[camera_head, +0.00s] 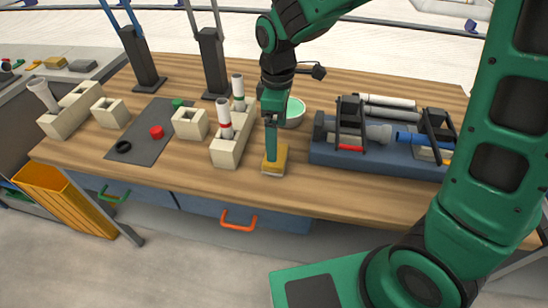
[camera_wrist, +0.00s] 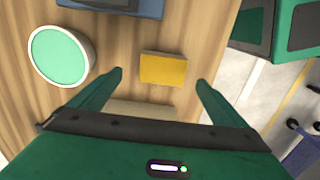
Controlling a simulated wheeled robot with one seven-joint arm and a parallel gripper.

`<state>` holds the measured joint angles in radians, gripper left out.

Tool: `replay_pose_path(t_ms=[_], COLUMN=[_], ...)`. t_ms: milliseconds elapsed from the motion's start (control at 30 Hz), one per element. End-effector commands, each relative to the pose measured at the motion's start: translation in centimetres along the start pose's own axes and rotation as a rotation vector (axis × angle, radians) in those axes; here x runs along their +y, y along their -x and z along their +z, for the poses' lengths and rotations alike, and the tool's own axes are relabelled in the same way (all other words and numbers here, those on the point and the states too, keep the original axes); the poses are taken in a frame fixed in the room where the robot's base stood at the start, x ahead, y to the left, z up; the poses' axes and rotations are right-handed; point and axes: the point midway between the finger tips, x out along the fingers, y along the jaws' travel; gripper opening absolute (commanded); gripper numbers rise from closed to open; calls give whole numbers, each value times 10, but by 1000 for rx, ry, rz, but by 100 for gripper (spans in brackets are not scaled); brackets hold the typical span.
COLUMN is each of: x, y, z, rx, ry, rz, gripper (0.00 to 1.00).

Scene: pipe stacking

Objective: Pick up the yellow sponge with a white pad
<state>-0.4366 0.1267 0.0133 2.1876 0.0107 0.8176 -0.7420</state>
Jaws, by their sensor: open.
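The yellow sponge (camera_head: 279,157) with a pale pad lies near the front edge of the wooden table in the head view. In the wrist view the yellow sponge (camera_wrist: 163,69) shows its yellow top, and its pad is hidden. My gripper (camera_wrist: 160,77) is open, with one finger on each side of the sponge in the picture. In the head view my gripper (camera_head: 270,147) points down over the sponge and hides part of it. I cannot tell whether the fingers touch it.
A beige block holding white pipes (camera_head: 229,150) stands close left of the sponge. A round bowl with a green inside (camera_head: 294,112) is behind it. A blue tray with pipes and black stands (camera_head: 390,165) lies to the right. The table (camera_head: 200,182) front edge is close.

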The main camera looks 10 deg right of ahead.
Motion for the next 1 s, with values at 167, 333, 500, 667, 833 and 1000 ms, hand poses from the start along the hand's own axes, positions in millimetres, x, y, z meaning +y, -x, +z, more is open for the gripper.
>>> replay_pose_path(t_ms=[167,333,500,667,833,1000], x=[0,-1,-6,-6,-6,-6], y=[-22,-31,-53,-72,-78,-78], z=[0,0,-2,-3,-3,-3], rx=[-1,0,-1,0,1,1], ry=[-1,-1,0,-2,-2,-2], rz=[-1,0,-1,-1,1,1], gripper=[96,96,96,96,96,94])
